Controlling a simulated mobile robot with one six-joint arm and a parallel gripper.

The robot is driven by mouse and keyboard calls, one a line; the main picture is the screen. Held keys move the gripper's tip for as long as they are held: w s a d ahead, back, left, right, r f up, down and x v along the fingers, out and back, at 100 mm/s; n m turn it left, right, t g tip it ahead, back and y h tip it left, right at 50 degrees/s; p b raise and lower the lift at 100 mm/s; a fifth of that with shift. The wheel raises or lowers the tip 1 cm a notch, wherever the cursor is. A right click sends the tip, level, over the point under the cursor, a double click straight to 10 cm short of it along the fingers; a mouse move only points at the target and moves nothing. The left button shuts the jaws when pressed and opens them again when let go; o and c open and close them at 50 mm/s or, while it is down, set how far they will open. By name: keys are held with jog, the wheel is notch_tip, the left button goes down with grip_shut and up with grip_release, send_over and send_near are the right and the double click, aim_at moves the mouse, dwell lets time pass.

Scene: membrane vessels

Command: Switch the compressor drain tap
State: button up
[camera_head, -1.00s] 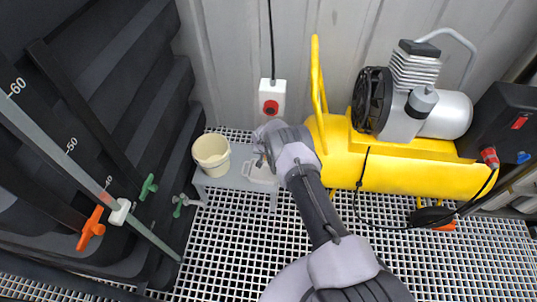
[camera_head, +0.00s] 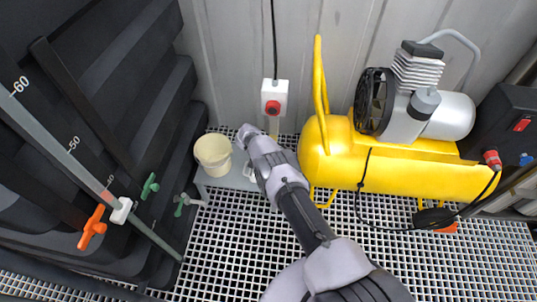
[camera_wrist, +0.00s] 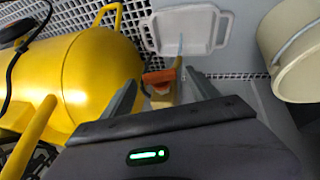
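The compressor (camera_head: 405,160) is a yellow tank with a motor and pump on top, lying along the back wall. In the wrist view its yellow tank (camera_wrist: 95,75) is at the left. A tap with an orange-red lever (camera_wrist: 160,77) and a brass-coloured body (camera_wrist: 162,98) shows between my fingers. A thin pale streak runs from its spout to the white tray (camera_wrist: 165,48); I cannot tell whether it is liquid. My gripper (camera_wrist: 163,80) is open, its fingers apart on either side of the tap. In the head view my gripper (camera_head: 246,134) hides the tap.
A cream bucket (camera_head: 213,155) stands left of my gripper on a grey platform (camera_head: 232,178). A white box with a red button (camera_head: 273,103) is on the wall. Green taps (camera_head: 149,186) and an orange-handled tap (camera_head: 92,228) are at the left.

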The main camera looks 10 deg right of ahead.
jog(key=p+v, duration=1.3)
jog(key=v, duration=0.4)
jog(key=shift+r, duration=0.2)
jog(key=shift+s, duration=0.1)
